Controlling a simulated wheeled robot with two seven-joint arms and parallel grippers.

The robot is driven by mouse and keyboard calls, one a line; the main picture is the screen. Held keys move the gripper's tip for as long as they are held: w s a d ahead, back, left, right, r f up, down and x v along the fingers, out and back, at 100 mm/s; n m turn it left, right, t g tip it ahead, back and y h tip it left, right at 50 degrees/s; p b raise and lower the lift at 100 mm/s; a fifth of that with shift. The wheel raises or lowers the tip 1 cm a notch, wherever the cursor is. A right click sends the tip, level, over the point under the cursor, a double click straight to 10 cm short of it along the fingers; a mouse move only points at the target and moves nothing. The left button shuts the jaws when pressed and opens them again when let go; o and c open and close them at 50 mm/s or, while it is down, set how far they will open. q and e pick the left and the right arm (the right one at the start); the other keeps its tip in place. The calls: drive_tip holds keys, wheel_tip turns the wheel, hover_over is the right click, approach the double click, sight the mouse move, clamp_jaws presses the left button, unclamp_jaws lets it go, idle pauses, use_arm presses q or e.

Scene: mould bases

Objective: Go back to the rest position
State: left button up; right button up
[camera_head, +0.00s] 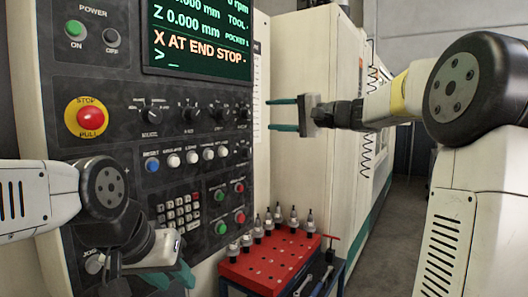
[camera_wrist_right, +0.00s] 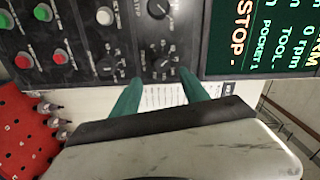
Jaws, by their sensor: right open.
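My right gripper (camera_head: 270,114) reaches in from the right in the head view, with its two teal fingers apart and nothing between them. It points left toward the right edge of the control panel (camera_head: 195,90). In the right wrist view the open, empty fingers (camera_wrist_right: 160,84) point at the panel's knobs and the white label sheet below them. My left gripper (camera_head: 172,277) is low at the left, in front of the lower panel. Its teal fingers are partly hidden by my wrist, and I cannot tell how far apart they are.
A red tray (camera_head: 262,268) with several tool holders stands on a blue cart (camera_head: 330,275) below the panel. The panel has a red stop button (camera_head: 90,117) and a screen (camera_head: 200,38). The white machine (camera_head: 312,70) stands behind my right gripper. Grey floor (camera_head: 390,240) is clear at right.

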drive_tip(key=s+a+f+n+g+h, duration=0.2)
drive_tip(key=s+f+n+g+h, duration=0.3)
drive_tip(key=s+f, duration=1.1)
drive_tip(key=s+d+f+h, duration=0.3)
drive_tip(key=s+d+f, duration=0.1)
drive_tip(key=s+f, duration=0.2)
drive_tip(key=s+d+f+h, duration=0.4)
drive_tip(key=s+d+f, duration=0.1)
drive_tip(key=s, duration=0.4)
drive_tip(key=shift+d+f+n+t, duration=0.3)
drive_tip(key=shift+f+n, duration=0.1)
drive_tip(key=shift+f, duration=0.15)
